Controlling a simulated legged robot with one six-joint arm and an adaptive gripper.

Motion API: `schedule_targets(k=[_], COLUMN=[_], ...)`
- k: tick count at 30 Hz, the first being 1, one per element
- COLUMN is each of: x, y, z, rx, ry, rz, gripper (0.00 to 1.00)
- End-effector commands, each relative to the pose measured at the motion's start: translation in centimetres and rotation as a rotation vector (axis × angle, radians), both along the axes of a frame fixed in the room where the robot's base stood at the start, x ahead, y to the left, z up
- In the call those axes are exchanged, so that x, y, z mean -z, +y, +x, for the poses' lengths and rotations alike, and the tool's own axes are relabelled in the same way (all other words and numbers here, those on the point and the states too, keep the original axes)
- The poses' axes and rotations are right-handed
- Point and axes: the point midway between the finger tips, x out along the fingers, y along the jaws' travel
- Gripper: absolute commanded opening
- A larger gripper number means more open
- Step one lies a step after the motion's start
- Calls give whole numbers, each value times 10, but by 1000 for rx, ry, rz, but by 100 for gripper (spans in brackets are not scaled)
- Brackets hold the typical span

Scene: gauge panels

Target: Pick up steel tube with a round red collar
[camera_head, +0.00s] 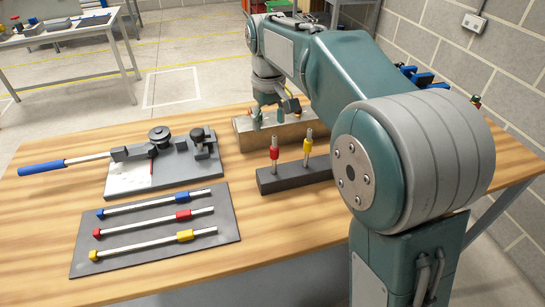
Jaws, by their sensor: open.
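An upright steel tube with a red collar (274,153) stands in a dark block (295,176) in the middle of the table. A second upright tube with a yellow collar (307,147) stands to its right in the same block. Another steel tube with red fittings (150,224) lies on a grey mat. The collars are too small to tell their shape surely. My gripper (273,112) is open, behind the dark block and low over a brownish block (243,130). It is apart from the red-collared tubes. Its fingers are small and partly hard to make out.
Tubes with blue (135,207) and yellow fittings (140,246) also lie on the mat (213,247). A clamp-like fixture with a blue-handled lever (42,168) stands behind it. My arm hides the table's right side. The left front of the wooden table (40,235) is clear.

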Motion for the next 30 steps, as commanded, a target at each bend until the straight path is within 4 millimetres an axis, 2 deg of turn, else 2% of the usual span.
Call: schedule_targets(k=[3,11,19,28,29,30], x=[22,46,85,92,92,92], y=[-2,-3,-9,-9,-9,-9], z=[-1,0,2,2,2,2], rx=[2,2,1,2,2,2], ry=[4,2,3,-1,-1,-1], rz=[0,0,0,0,0,0], gripper=[72,72,72,72,67,49])
